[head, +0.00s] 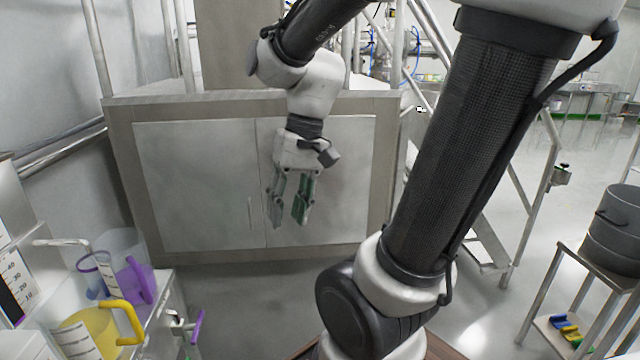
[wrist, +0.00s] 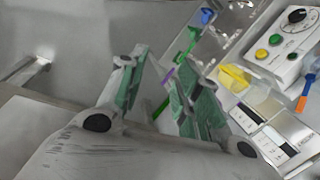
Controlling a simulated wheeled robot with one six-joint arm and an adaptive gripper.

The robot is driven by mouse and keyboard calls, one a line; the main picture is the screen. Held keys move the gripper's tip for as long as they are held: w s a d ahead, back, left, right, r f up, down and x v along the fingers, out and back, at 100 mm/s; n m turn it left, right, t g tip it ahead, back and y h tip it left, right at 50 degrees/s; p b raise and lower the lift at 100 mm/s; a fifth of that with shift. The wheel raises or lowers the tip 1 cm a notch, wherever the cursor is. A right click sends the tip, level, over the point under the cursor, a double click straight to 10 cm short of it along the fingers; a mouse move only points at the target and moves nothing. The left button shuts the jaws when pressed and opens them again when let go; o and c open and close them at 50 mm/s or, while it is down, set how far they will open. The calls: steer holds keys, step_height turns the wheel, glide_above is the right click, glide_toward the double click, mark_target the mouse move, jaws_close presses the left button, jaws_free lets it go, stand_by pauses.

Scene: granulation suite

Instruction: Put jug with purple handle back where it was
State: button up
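A clear jug with a purple handle (head: 140,281) stands on the bench at the lower left of the head view. A clear jug with a yellow handle (head: 88,332) stands in front of it. My gripper (head: 288,218) hangs in front of the steel cabinet, well to the right of both jugs. Its two green-padded fingers are apart with nothing between them. They also show in the wrist view (wrist: 165,95). There, a yellow part (wrist: 233,77) is visible on the bench beyond the fingers. I cannot clearly make out the purple-handled jug in that view.
The steel cabinet (head: 190,180) stands behind my gripper. A purple handle (head: 198,326) sticks out at the bench front. A control box with knobs (wrist: 290,45) is on the bench. A steel pot (head: 612,230) stands on a stand at right, beyond open floor.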

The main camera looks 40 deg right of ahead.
steer(key=s+d+r+n+t+h, duration=0.2)
steer(key=d+r+t+h, duration=0.1)
steer(key=d+r+t, duration=0.1)
steer(key=shift+s+d+n, duration=0.3)
steer(key=shift+s+d, duration=0.1)
steer(key=shift+d, duration=0.25)
steer(key=shift+r, duration=0.1)
